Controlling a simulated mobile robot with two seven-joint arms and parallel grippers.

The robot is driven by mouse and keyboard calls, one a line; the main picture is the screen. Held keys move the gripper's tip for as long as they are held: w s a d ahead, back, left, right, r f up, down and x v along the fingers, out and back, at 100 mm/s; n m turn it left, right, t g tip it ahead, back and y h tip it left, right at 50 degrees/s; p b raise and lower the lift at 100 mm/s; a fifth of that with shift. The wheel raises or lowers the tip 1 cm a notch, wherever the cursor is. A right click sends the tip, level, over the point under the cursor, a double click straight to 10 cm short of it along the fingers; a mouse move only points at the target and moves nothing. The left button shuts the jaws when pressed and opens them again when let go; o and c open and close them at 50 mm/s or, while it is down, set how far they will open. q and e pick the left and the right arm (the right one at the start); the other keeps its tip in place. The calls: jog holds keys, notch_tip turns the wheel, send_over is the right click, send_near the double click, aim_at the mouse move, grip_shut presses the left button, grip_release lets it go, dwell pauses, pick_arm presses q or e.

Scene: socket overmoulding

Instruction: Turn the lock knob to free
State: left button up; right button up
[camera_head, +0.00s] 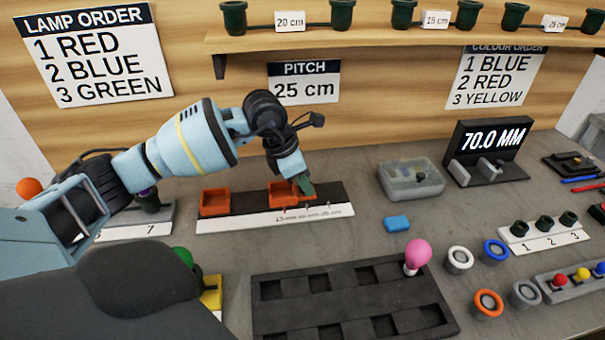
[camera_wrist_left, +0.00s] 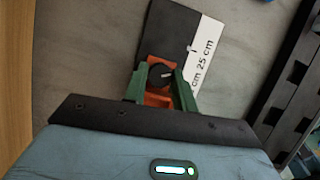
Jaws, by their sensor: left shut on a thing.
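The lock knob (camera_wrist_left: 160,75) is a small dark round knob with a white mark, on an orange slider (camera_wrist_left: 158,98) in the left wrist view. The slider also shows in the head view (camera_head: 282,195), on a dark rail with a white scale (camera_head: 275,219). My left gripper (camera_head: 303,186) comes down over this slider. Its green fingers stand on both sides of the knob in the left wrist view (camera_wrist_left: 164,84) and are shut on it. In the head view the fingers hide the knob. My right gripper is not in view.
An orange block (camera_head: 214,201) sits at the rail's left end. A clear-lidded grey box (camera_head: 411,180) and a blue block (camera_head: 397,223) lie to the right. A dark tray (camera_head: 350,291) with a pink-topped piece (camera_head: 418,254) is in front. A sign (camera_head: 304,84) reads PITCH 25 cm.

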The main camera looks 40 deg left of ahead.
pick_arm(q)
jog(key=n+y+p, duration=0.1)
jog(key=n, duration=0.2)
jog(key=shift+d+r+n+t+p, duration=0.1)
jog(key=shift+n+t+p, duration=0.2)
jog(key=shift+p, duration=0.05)
jog(key=shift+n+y+p, duration=0.5)
jog(key=shift+n+y, duration=0.1)
jog(key=shift+n, duration=1.1)
jog(key=o, duration=1)
jog(key=shift+d, duration=0.1)
jog(key=shift+y, duration=0.3)
jog(key=shift+a, duration=0.25)
